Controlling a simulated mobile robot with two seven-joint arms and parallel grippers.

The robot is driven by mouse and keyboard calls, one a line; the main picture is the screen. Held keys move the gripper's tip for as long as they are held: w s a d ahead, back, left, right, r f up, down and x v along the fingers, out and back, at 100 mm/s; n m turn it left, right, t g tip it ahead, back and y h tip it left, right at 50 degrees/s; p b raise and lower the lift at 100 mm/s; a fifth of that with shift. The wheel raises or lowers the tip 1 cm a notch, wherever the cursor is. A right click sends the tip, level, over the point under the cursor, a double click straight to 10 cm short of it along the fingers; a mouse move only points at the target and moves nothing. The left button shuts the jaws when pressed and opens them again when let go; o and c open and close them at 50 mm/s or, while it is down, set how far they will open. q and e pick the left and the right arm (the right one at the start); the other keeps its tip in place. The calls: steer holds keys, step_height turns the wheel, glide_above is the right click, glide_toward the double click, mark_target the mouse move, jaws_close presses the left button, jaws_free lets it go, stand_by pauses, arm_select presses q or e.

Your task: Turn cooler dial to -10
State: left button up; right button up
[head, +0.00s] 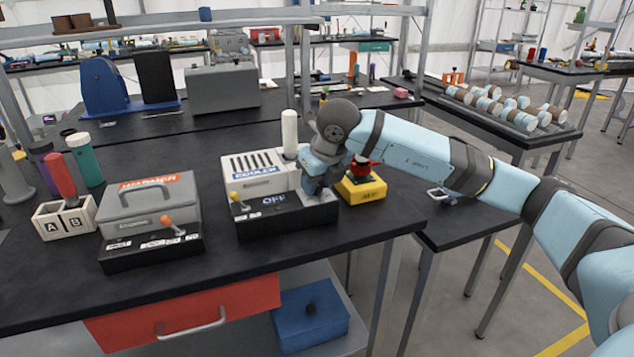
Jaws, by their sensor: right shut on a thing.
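The cooler (240,185) is a white box with a slotted top and a blue label, standing on the dark table. Its black front panel (270,222) reads "OFF" and has a small yellow-tipped lever (236,197) at the left. My right gripper (315,188) reaches down onto the right part of this panel and is shut on the cooler dial. The dial is hidden behind the gripper, so its setting cannot be read. My left gripper is not in view.
A yellow box with a red top (364,192) stands close to the right of my gripper. A white cylinder (289,135) stands behind the cooler. A grey heater box (148,205) with an orange-tipped lever is at the left. The tabletop edge runs in front.

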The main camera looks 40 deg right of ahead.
steer(key=n+y, duration=0.2)
steer(key=n, duration=0.3)
steer(key=shift+d, duration=0.2)
steer(key=n+y, duration=0.1)
steer(key=n, duration=0.1)
steer(key=n+g, duration=0.1)
steer(key=n, duration=0.2)
steer(key=shift+w+d+n+g+y, duration=0.1)
steer(key=shift+n+g+y, duration=0.2)
steer(key=shift+y, duration=0.1)
steer(key=o, duration=0.9)
steer(key=shift+r, duration=0.1)
